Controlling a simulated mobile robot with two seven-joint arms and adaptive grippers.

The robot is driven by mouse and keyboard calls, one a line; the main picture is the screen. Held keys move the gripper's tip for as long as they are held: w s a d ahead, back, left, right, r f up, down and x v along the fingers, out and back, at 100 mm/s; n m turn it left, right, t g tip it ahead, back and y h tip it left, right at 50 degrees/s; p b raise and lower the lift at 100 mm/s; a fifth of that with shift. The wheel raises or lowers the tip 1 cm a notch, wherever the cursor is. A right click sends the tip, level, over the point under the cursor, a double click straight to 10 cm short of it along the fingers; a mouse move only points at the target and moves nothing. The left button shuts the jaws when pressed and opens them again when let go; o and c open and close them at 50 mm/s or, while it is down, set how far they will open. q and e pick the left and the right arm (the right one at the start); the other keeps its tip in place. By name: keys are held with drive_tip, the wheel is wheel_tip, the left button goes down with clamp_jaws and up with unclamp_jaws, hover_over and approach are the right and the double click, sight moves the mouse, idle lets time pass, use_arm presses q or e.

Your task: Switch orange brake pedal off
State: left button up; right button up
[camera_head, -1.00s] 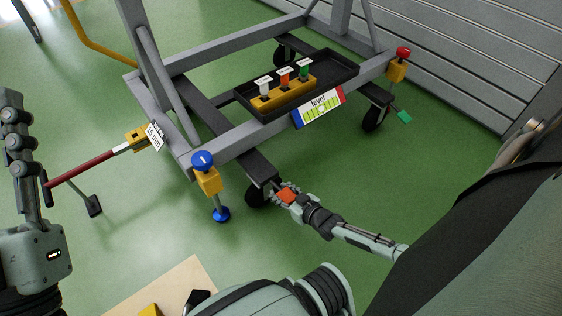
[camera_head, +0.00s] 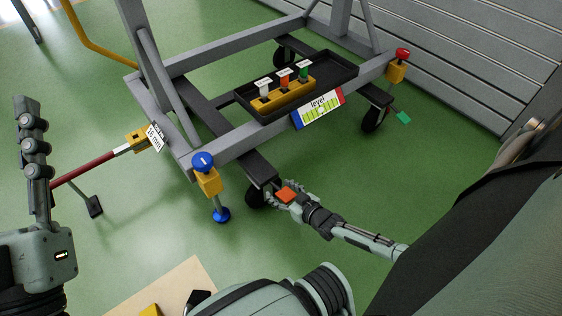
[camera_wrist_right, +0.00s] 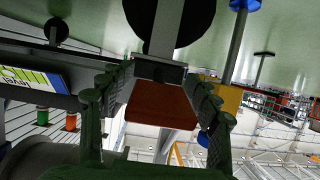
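The orange brake pedal (camera_head: 286,195) sits by the caster wheel (camera_head: 257,192) at the near corner of the grey frame. My right gripper (camera_head: 279,193) is at the pedal. In the right wrist view the pedal (camera_wrist_right: 162,106) shows dark orange between the two spread fingers of that gripper (camera_wrist_right: 160,76), one on each side. The fingers are apart; whether they touch the pedal's edges I cannot tell. My left gripper (camera_head: 28,110) is at the left edge, away from the pedal; its finger opening is not clear.
A blue-topped jack (camera_head: 208,180) stands left of the pedal, with a red bar (camera_head: 85,168) farther left. The frame's black tray (camera_head: 335,71) and level sign (camera_head: 319,107) are above. Green floor (camera_head: 330,165) lies clear to the right.

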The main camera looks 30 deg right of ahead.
drive_tip(key=shift+f, duration=0.1)
drive_tip(key=shift+s, duration=0.55)
drive_tip(key=a+v, duration=0.1)
drive_tip(key=v, duration=1)
drive_tip(key=shift+d+r, duration=0.25)
drive_tip(key=shift+d, duration=0.25)
drive_tip(key=shift+f, duration=0.1)
